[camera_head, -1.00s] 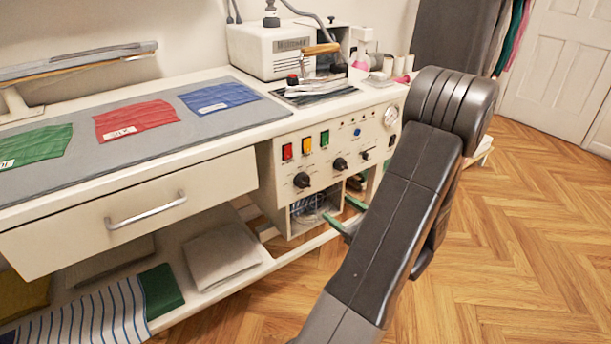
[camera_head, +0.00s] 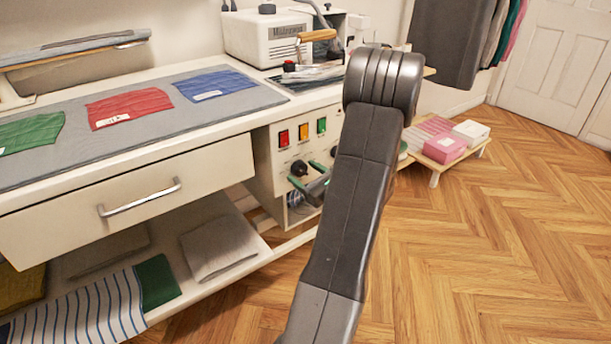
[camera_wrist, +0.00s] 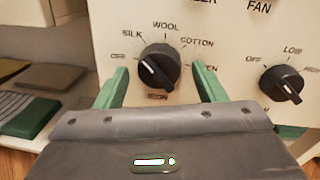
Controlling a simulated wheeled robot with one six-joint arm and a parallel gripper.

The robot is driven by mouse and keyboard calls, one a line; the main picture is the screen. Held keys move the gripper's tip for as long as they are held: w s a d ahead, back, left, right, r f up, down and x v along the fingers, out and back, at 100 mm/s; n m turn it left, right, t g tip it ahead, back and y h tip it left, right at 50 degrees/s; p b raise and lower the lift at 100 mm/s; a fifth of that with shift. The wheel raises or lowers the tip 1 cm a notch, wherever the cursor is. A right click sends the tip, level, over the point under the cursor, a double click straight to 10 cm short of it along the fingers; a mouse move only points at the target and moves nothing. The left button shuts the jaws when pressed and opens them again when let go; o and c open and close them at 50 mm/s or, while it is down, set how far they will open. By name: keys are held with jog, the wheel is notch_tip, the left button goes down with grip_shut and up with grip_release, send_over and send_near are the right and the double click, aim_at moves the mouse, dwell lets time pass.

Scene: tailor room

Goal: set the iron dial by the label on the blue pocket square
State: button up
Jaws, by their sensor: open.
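The blue pocket square (camera_head: 222,84) lies flat on the grey mat; its white label (camera_head: 208,95) is too small to read. The black iron dial (camera_wrist: 160,68) is on the cream panel, marked OFF, SILK, WOOL and COTTON, with another mark at right largely hidden. Its white pointer line aims to the upper left, nearer OFF than SILK. My gripper (camera_wrist: 160,75) is open, its green fingers on either side of the dial with a gap each side. The dial (camera_head: 299,168) also shows between the fingers in the head view.
A fan dial (camera_wrist: 282,83) is just right of the gripper. Red, yellow and green switches (camera_head: 303,132) are above. The iron (camera_head: 312,68) stands on the counter. Red (camera_head: 130,106) and green (camera_head: 32,132) squares lie left. A drawer (camera_head: 130,195) is left of the panel.

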jog(key=c, duration=1)
jog(key=m+p, duration=0.4)
jog(key=m, duration=0.1)
jog(key=shift+a+r, duration=0.1)
jog(key=m+p, duration=0.3)
jog(key=m, duration=0.1)
jog(key=shift+a+m+t, duration=0.1)
jog(key=shift+m+t, duration=0.2)
jog(key=m+p, duration=0.3)
jog(key=m, duration=0.1)
jog(key=shift+s+m, duration=0.1)
jog(key=shift+m, duration=0.3)
jog(key=shift+a+m+t+h+p, duration=0.1)
jog(key=shift+m+t+h+p, duration=0.25)
jog(key=shift+m+p, duration=1.25)
jog(key=shift+m+b, duration=0.35)
jog(key=shift+m, duration=0.25)
